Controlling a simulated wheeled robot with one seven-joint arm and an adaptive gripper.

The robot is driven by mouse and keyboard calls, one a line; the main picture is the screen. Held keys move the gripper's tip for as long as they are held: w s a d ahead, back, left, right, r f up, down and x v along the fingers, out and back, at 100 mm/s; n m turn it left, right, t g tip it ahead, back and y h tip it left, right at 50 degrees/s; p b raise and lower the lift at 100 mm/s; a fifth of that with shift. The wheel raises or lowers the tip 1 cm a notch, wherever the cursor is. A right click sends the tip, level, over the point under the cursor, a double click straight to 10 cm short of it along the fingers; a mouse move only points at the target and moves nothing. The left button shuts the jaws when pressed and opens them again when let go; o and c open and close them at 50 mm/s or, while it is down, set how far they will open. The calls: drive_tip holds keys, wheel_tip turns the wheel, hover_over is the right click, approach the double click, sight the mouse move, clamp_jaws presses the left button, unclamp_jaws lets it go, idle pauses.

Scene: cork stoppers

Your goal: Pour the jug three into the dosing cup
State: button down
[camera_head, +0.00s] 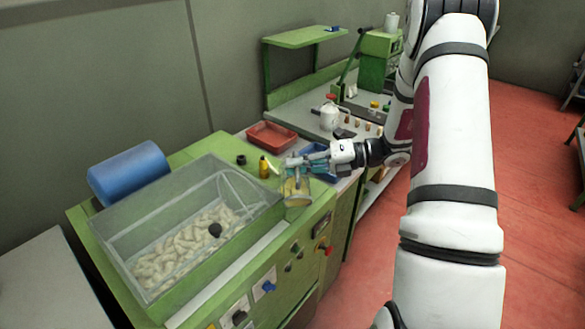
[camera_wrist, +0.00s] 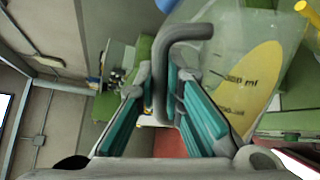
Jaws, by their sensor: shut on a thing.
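My gripper (camera_head: 308,163) is shut on the grey handle of a clear jug (camera_head: 297,191) at the right end of the green machine. In the wrist view, my gripper's teal fingers (camera_wrist: 163,95) sit on both sides of the handle (camera_wrist: 165,60). The jug's clear wall (camera_wrist: 225,60) carries ml marks, and yellow liquid (camera_wrist: 255,80) shows inside it. In the head view the jug looks about upright; I cannot tell whether its base touches the machine top. I cannot pick out the dosing cup with certainty.
A small yellow bottle (camera_head: 264,167) and a black ring (camera_head: 241,160) stand left of my gripper. A red tray (camera_head: 271,137) and a blue tray (camera_head: 322,151) are behind. A clear-walled bin of corks (camera_head: 150,215) fills the left. A white pot (camera_head: 329,117) stands farther back.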

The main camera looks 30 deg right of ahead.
sight(295, 151)
drive_tip(key=shift+w+r, duration=0.15)
drive_tip(key=shift+w+d+r+m+g+b, duration=0.1)
drive_tip(key=shift+w+d+r+m+b, duration=0.1)
drive_tip(key=shift+w+m+b, duration=0.2)
drive_tip(key=shift+w+d+r+m+g+b, duration=0.1)
drive_tip(key=shift+w+d+r+m+b, duration=0.15)
drive_tip(key=shift+w, duration=0.3)
drive_tip(key=shift+w+d+r+m+g+b, duration=0.15)
drive_tip(key=shift+w+m+b, duration=0.1)
drive_tip(key=shift+w+b, duration=0.15)
idle(0.3)
drive_tip(key=shift+w+d+r+m+b, duration=0.3)
drive_tip(key=shift+w+r+m+b, duration=0.15)
drive_tip(key=shift+w+m, duration=0.2)
